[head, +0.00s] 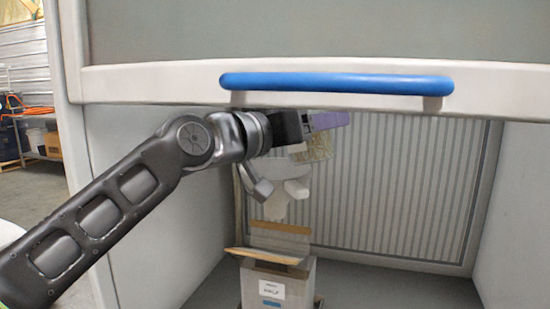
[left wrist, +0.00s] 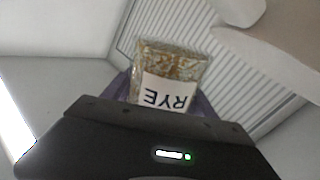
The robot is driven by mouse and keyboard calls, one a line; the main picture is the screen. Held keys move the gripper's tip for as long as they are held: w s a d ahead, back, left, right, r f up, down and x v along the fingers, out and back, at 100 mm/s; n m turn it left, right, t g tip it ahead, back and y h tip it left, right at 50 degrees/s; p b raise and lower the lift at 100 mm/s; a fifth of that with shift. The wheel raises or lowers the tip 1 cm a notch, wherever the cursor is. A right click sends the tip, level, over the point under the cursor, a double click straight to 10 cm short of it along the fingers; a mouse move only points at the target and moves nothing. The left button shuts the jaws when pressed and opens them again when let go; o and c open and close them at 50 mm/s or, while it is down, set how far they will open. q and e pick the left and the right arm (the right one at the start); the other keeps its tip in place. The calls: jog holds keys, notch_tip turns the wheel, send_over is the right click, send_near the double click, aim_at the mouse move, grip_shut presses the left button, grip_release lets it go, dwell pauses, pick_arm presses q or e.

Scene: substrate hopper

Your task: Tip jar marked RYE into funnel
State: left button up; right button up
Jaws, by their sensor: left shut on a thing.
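The jar marked RYE (left wrist: 170,72) is clear-sided with brown-gold grain inside, and its white label reads upside down in the left wrist view. In the head view part of the jar (head: 319,149) shows just below the purple fingers. My left gripper (head: 328,121) is shut on the jar, under the raised front panel. A pale white piece that looks like the funnel (head: 276,205) stands below and left of the jar, partly hidden by my arm. A large pale shape, possibly its rim (left wrist: 285,35), fills the wrist view's upper right. My right gripper is not in view.
A raised panel with a blue handle (head: 335,83) crosses just above my left gripper. An open cardboard box (head: 295,281) with a white label stands below the funnel. A ribbed back wall (head: 410,190) closes the enclosure. The floor right of the box is clear.

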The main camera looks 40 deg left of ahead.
pick_arm(q)
jog(key=n+p, duration=0.2)
jog(key=d+n+p, duration=0.1)
jog(key=n+p, duration=0.2)
jog(key=n, duration=0.2)
jog(key=shift+s+d+r+p, duration=0.2)
jog(key=shift+r+p, duration=0.1)
jog(key=shift+p, duration=0.1)
jog(key=f+n+b, duration=0.1)
jog(key=n, duration=0.1)
jog(key=f+n, duration=0.1)
jog(key=n, duration=0.1)
jog(key=f+n+b, duration=0.1)
jog(key=n, duration=0.1)
jog(key=shift+w+a+f+n+b, duration=0.15)
jog(key=shift+a+f+n+b, duration=0.15)
jog(key=shift+a, duration=0.1)
jog(key=n+p, duration=0.1)
jog(key=n, duration=0.1)
jog(key=a+r+n+p, duration=0.1)
jog(key=shift+w+a+r+n, duration=0.15)
jog(key=shift+r+n, duration=0.15)
jog(key=shift+n, duration=0.1)
jog(key=shift+a+r+n, duration=0.15)
jog(key=shift+n, duration=0.35)
jog(key=shift+a+n+p, duration=0.1)
jog(key=shift+n+p, duration=0.2)
jog(key=shift+n, duration=0.1)
